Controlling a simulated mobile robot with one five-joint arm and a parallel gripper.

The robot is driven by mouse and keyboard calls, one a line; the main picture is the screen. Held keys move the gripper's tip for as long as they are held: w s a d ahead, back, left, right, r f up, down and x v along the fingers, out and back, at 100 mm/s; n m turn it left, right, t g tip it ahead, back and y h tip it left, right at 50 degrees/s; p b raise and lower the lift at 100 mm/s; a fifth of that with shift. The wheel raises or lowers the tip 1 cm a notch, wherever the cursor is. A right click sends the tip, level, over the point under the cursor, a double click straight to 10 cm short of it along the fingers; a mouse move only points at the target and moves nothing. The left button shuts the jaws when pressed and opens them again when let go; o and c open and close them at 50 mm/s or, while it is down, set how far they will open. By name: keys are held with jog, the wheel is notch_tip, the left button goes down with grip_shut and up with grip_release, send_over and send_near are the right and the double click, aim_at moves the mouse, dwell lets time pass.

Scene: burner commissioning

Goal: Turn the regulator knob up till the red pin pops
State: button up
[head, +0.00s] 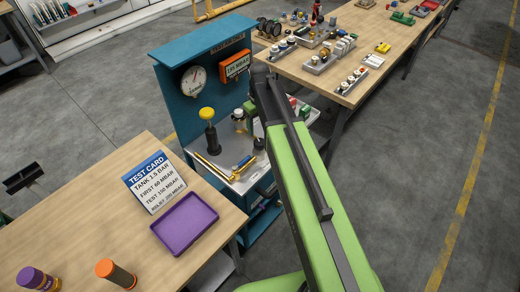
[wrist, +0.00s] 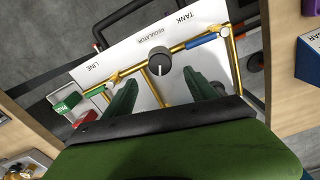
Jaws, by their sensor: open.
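The regulator knob (wrist: 161,66) is a dark round knob with a white pointer line, on a white panel (wrist: 125,56) marked LINE, REGULATOR and TANK. My gripper (wrist: 163,80) is open; its two green fingers stand apart, one to each side below the knob in the wrist view, with nothing between them. I cannot tell whether they touch it. I cannot make out the red pin.
Brass pipes (wrist: 208,40) with a blue sleeve flank the knob. A green labelled block (wrist: 67,104) is at the left. A yellow-topped post (head: 207,114) rises from the rig. The near table holds a test card (head: 154,183) and purple tray (head: 160,238).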

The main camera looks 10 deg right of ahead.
aim_at(259, 142)
notch_tip(259, 142, down, 10)
jog(key=b, duration=0.8)
jog(key=shift+r, duration=0.1)
jog(key=c, duration=1.4)
jog(key=shift+m, duration=1.3)
jog(key=o, duration=1.4)
jog(key=shift+r, duration=0.15)
